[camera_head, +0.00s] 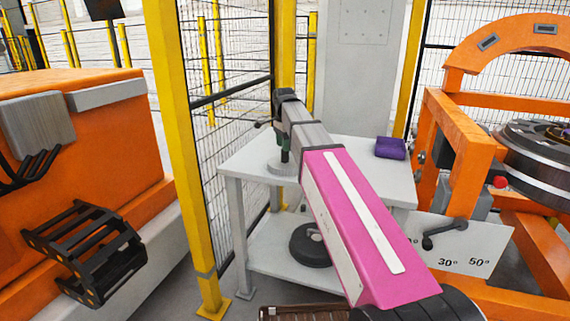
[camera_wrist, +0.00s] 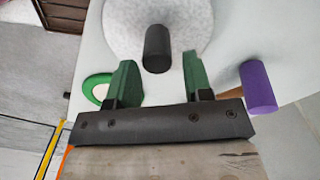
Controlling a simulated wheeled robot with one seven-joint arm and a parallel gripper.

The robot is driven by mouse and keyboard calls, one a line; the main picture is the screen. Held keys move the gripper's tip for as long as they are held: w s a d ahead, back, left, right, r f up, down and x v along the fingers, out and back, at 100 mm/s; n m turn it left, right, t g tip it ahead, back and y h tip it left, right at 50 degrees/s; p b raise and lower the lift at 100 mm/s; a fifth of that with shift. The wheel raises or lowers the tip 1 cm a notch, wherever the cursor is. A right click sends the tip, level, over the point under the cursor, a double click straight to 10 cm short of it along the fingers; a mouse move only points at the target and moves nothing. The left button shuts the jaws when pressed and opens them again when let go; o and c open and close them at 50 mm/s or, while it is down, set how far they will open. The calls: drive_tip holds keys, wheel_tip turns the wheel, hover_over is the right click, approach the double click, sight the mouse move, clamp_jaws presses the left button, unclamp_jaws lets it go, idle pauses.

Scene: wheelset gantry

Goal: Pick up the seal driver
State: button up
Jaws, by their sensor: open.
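The seal driver appears to be the pale grey speckled disc with a short black handle (camera_wrist: 158,48) standing up from it. The disc also shows in the head view (camera_head: 280,169), on the left part of the white table (camera_head: 237,160). My gripper (camera_head: 284,152) is above it. In the wrist view its two green fingers are spread, with the black handle showing between and just past their tips. I see no contact with the handle, and the gap in depth is hard to judge. The gripper is empty.
A purple block (camera_head: 390,148) is at the table's back right; a purple thing also shows in the wrist view (camera_wrist: 258,88). A green ring (camera_wrist: 97,88) lies left of the fingers. A black disc (camera_head: 307,244) is on the lower shelf. Yellow posts and orange machinery flank the table.

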sight(285, 155)
drive_tip(key=shift+s+d+f, duration=0.1)
drive_tip(key=shift+f, duration=1.3)
drive_tip(key=shift+d+f, duration=0.1)
drive_tip(key=shift+f, duration=1.3)
clamp_jaws()
drive_tip(key=shift+r, duration=0.2)
